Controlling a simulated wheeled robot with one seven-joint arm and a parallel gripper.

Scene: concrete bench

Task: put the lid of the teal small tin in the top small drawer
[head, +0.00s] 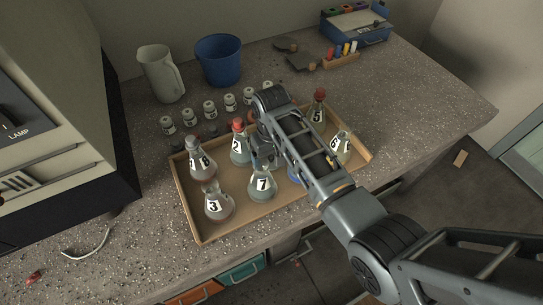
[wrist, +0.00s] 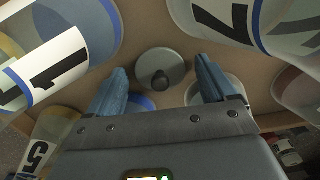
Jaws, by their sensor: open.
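A round grey-green lid with a dark knob (wrist: 161,72) lies on the tray floor in the wrist view, between and just beyond my fingertips. It looks like the tin's lid, but I cannot confirm its teal colour. My gripper (wrist: 161,66) is open, pointing down, with one blue finger on each side of the lid and nothing held. In the head view my gripper (head: 266,160) is low among the flasks, mostly hidden by my arm. I cannot make out the tin itself. Drawer fronts, one teal (head: 242,270) and one orange (head: 195,292), show under the bench; I cannot tell which is the top small drawer.
Numbered flasks crowd the wooden tray (head: 215,236), including flask 7 (head: 262,187), flask 2 (head: 240,152) and flask 3 (head: 218,208). Several small jars (head: 210,109) stand behind it, with a jug (head: 160,73) and blue bucket (head: 219,62). The bench's front left is mostly clear.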

